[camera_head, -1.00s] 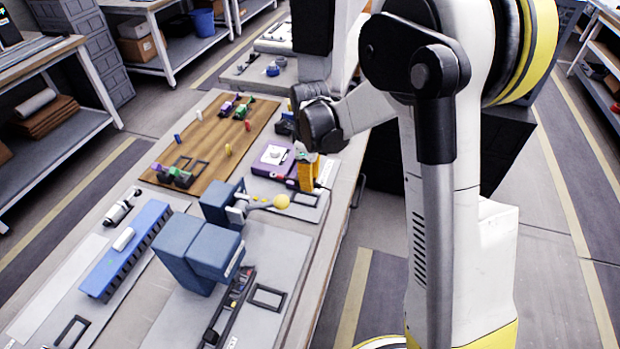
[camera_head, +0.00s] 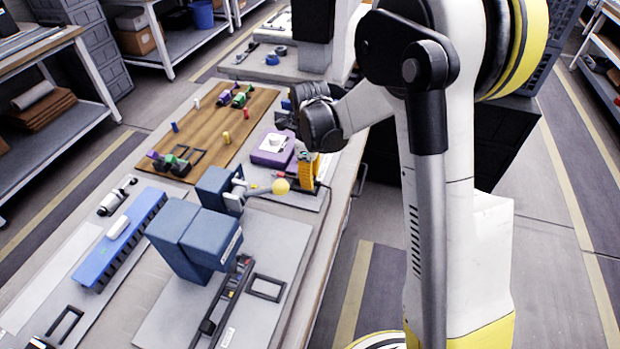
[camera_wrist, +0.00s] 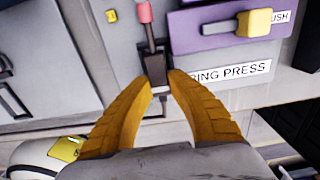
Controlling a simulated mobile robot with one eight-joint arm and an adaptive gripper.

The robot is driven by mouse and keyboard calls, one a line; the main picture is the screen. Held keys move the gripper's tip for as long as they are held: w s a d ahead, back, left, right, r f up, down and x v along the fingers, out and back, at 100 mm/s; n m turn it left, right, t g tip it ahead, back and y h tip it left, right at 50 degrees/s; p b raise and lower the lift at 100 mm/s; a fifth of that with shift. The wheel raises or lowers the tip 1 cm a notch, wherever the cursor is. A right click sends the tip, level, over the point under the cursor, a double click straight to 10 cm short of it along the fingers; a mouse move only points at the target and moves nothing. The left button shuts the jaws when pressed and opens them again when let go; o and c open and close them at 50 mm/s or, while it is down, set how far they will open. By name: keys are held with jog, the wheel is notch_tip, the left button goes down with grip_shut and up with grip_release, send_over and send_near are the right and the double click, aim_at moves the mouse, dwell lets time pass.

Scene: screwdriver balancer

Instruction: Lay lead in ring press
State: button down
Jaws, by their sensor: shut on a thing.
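My gripper (camera_wrist: 160,86) has orange-yellow fingers closing in on a dark, thin lead (camera_wrist: 153,62) between their tips. A pink-red sleeve (camera_wrist: 144,12) sits at the lead's upper end in the wrist view, and what lies beyond it is cut off. The purple ring press (camera_wrist: 222,34) with its yellow push block (camera_wrist: 254,22) is just right of the lead, above a "RING PRESS" label. In the head view the press (camera_head: 272,149) stands left of my gripper (camera_head: 308,166), and the lead is too small to make out well. Whether the lead touches the press is unclear.
A blue block fixture (camera_head: 214,188) with a yellow ball (camera_head: 281,187) stands nearer on the bench. A brown board (camera_head: 235,120) with small coloured parts lies behind left. Larger blue blocks (camera_head: 195,245) and a blue rack (camera_head: 120,240) fill the near bench.

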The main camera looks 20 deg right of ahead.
jog(key=shift+f+b, duration=0.45)
jog(key=shift+f, duration=0.15)
dwell(0.3)
jog(key=c, duration=1.3)
grip_release()
jog(key=shift+r, duration=0.15)
notch_tip(320, 180, up, 12)
jog(key=shift+f, duration=0.1)
